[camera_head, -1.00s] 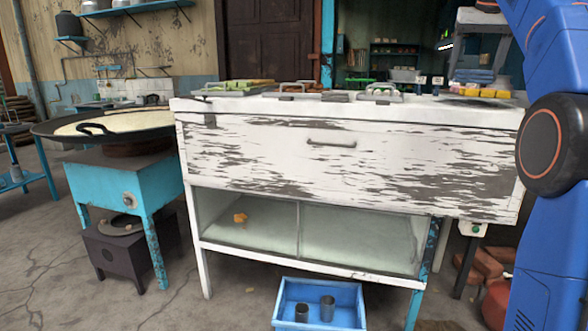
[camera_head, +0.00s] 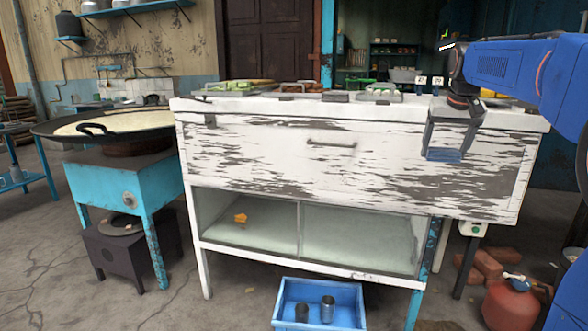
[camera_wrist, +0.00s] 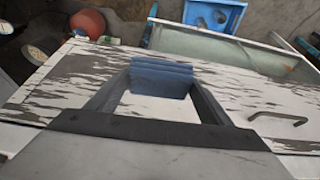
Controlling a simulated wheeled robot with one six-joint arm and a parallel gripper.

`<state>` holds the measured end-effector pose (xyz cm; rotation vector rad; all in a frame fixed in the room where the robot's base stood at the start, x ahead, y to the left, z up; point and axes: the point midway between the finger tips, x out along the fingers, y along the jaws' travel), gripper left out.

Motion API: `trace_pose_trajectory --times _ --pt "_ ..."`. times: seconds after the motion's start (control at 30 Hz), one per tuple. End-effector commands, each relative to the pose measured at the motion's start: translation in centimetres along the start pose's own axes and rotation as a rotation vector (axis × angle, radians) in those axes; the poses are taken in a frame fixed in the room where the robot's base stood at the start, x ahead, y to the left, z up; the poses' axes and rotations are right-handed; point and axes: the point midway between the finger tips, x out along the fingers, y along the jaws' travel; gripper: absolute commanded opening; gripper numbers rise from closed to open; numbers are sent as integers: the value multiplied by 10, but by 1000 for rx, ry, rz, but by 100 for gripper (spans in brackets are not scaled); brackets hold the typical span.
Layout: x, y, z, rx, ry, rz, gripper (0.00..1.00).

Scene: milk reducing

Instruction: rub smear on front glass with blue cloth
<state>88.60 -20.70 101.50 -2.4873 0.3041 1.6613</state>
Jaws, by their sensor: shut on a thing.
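The folded blue cloth (camera_head: 444,155) is held between the fingertips of my gripper (camera_head: 448,146). The gripper points down in front of the right part of the counter's peeling white front panel. In the wrist view the cloth (camera_wrist: 162,78) spans the tips of the two dark fingers. The front glass (camera_head: 352,232) is the lower part of the counter, below and left of the gripper. An orange-yellow smear (camera_head: 240,217) shows at its left pane. The cloth is well apart from it. The smear is not visible in the wrist view.
A drawer handle (camera_head: 331,143) sticks out of the front panel. A blue crate (camera_head: 283,297) with metal cups stands on the floor before the glass. A red jug (camera_head: 512,304) is at right. A teal stove (camera_head: 110,190) with a wide pan stands at left.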

Motion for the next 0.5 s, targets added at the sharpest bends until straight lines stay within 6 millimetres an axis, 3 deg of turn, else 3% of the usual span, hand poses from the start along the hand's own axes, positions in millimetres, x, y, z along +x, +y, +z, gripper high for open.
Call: trace_pose_trajectory --times 0.03,0.5 --pt "21 -5 11 -8 -7 -3 56" --pt "223 -48 102 -80 -9 -33 56"
